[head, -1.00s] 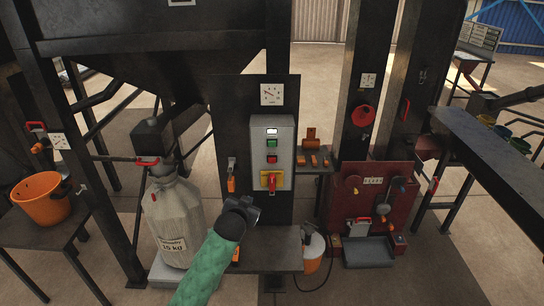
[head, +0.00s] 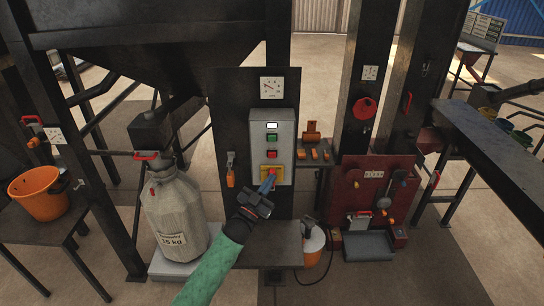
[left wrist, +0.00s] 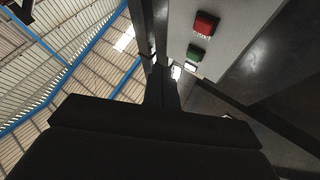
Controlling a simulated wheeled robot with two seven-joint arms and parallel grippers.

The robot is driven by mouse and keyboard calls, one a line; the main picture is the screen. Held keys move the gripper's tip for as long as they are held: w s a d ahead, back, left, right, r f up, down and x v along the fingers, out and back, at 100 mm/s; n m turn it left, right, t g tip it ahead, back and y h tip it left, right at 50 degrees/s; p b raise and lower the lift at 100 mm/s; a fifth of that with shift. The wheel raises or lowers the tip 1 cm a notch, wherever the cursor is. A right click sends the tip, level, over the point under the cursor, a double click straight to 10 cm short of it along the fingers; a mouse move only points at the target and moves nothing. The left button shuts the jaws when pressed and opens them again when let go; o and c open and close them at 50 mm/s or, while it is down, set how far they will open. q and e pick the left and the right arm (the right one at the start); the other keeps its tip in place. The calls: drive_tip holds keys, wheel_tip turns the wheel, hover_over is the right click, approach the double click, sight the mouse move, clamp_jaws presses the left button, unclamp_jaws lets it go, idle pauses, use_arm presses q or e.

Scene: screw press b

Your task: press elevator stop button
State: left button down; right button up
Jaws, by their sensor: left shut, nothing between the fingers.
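The grey control box (head: 285,120) on the dark panel carries a green button (head: 271,138) and, below it, a red button (head: 271,154). The red button (left wrist: 204,23) and green button (left wrist: 195,53) also show in the left wrist view, at the upper right. A yellow plate with a red rotary handle (head: 279,171) sits low on the box. My left gripper (head: 268,182) is shut and empty, its tips just below the red button and in front of the rotary handle, partly hiding it. In the left wrist view its fingers (left wrist: 162,88) are together, apart from the buttons. My right gripper is not in view.
A grey bag (head: 173,215) stands on a scale at the left, near an orange bucket (head: 40,195). A dark shelf (head: 275,257) lies below the box. A dark red unit (head: 345,205) and dark posts stand to the right.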

sight(272, 155)
use_arm(q)
drive_tip(key=shift+s+r+h, duration=0.2)
drive_tip(key=shift+r+h, duration=0.05)
drive_tip(key=shift+h, duration=0.15)
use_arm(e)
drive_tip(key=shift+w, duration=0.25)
use_arm(q)
drive_tip(key=shift+w, duration=0.15)
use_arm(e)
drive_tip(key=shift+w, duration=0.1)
